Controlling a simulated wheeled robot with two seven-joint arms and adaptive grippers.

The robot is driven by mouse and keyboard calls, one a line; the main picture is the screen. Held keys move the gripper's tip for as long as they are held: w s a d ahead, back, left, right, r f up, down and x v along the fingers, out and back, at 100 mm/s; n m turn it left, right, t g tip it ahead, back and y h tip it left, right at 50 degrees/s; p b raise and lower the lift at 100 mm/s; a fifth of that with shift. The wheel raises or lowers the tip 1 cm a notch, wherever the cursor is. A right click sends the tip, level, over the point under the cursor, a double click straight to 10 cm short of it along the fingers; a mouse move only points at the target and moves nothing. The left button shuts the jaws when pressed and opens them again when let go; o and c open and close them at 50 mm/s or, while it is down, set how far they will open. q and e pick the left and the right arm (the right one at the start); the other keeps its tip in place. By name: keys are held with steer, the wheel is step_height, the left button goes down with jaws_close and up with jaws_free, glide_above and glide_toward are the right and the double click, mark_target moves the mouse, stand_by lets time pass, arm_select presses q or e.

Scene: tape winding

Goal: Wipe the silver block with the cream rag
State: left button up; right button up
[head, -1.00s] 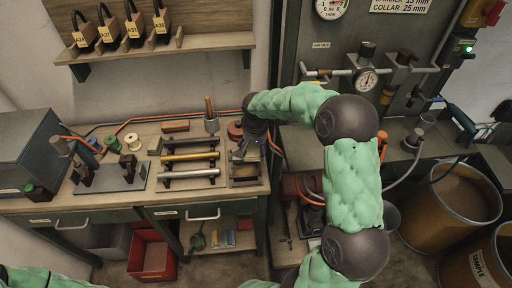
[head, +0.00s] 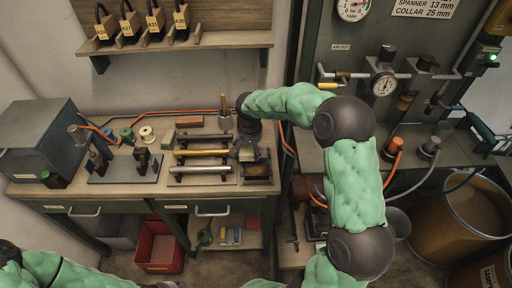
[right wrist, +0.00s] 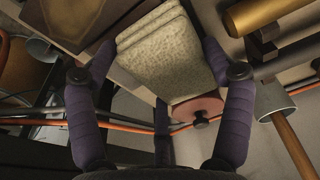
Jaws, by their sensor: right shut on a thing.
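The cream rag (right wrist: 165,50), a folded pale speckled cloth, is between the fingers of my right gripper (right wrist: 160,58), which is shut on it. In the head view my right gripper (head: 247,146) is over the bench's right end, just behind a dark tray and beside the rack, with the rag mostly hidden. I cannot make out a separate silver block; the nearest silver-coloured piece is a bar (head: 202,169) at the rack's front, left of the gripper. My left arm shows at the lower left; its gripper's fingers cannot be made out.
The dark tray (head: 257,172) is close in front of the right gripper. A gold bar (head: 200,153) lies on the rack. A cup with a brown handle (right wrist: 274,100) and a red disc (right wrist: 197,110) are nearby. Spools (head: 147,134) stand farther left.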

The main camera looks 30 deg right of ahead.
steer(key=shift+w+a, duration=0.15)
steer(key=shift+a, duration=0.15)
steer(key=shift+f, duration=0.1)
steer(key=shift+r+p, duration=2.05)
steer(key=shift+r, duration=1.05)
steer(key=shift+r+p, duration=1.05)
steer(key=shift+r, duration=0.45)
